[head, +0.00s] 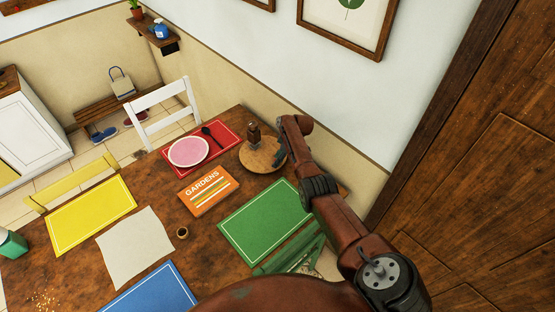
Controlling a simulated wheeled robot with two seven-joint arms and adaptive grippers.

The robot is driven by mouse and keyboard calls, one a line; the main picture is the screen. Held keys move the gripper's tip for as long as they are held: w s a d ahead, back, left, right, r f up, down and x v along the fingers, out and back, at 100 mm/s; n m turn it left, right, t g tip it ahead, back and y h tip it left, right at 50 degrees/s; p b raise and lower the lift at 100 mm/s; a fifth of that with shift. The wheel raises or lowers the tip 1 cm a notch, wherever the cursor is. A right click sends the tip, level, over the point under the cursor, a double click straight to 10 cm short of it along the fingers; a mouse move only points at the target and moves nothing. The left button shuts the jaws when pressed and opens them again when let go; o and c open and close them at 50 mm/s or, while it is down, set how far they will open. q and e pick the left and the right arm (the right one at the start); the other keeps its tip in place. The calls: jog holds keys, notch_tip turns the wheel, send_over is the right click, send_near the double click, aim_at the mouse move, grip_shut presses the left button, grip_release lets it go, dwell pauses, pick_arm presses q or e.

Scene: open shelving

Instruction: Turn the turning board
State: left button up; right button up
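The turning board (258,163) is a round, light wooden disc on the far right part of the wooden table, close to the wall. A dark brown wooden mill or shaker (254,134) stands upright on its back part. My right arm reaches in from the lower right, and my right gripper (282,156) is at the board's right edge. The gripper's fingers are small and dark here, so I cannot tell whether they are open or shut, or whether they touch the board. My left gripper is not in view.
Left of the board are a red placemat (223,134) with a pink plate (188,152) and a dark spoon, and an orange book (207,192). A green placemat (255,222) lies in front. The wall (350,110) is close behind. A white chair (160,112) stands at the far side.

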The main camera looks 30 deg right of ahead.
jog(key=v, duration=1.2)
dwell(0.3)
